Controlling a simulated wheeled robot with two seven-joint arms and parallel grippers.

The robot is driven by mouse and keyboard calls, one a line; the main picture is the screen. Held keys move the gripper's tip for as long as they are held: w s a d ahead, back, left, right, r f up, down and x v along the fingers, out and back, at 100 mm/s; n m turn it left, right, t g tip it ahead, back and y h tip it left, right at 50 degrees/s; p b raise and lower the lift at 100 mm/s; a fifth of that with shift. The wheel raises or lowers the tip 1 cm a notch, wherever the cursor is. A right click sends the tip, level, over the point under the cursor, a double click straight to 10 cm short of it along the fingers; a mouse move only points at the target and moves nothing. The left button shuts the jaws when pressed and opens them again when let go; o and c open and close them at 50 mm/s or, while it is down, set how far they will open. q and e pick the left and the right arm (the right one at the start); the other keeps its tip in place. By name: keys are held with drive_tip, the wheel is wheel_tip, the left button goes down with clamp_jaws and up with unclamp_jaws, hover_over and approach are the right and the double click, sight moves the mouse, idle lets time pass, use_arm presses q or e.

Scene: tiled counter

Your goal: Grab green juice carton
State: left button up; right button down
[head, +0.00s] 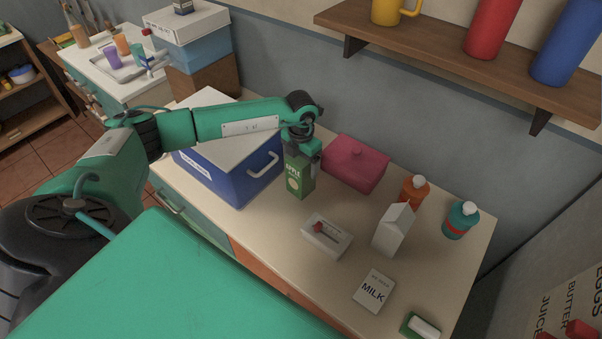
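The green juice carton (300,182) stands roughly upright beside the right side of the blue and white box, with a pale label on its front. My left gripper (302,155) comes down from above onto the carton's top. Its dark fingers overlap the upper end of the carton, and part of a finger shows at the right edge. The carton's top is hidden by the gripper. I cannot tell whether the fingers are closed on it, or whether its base touches the counter. My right gripper is not in view.
A blue box (238,182) with a handle is close on the left. A pink lidded box (357,166) stands just behind to the right. A small white box (327,238), white carton (394,230), milk pack (374,291), orange bottle (413,192) and teal bottle (460,222) are farther right.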

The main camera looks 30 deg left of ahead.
use_arm(q)
clamp_jaws()
drive_tip(key=shift+r, duration=0.1)
drive_tip(key=shift+w, duration=0.1)
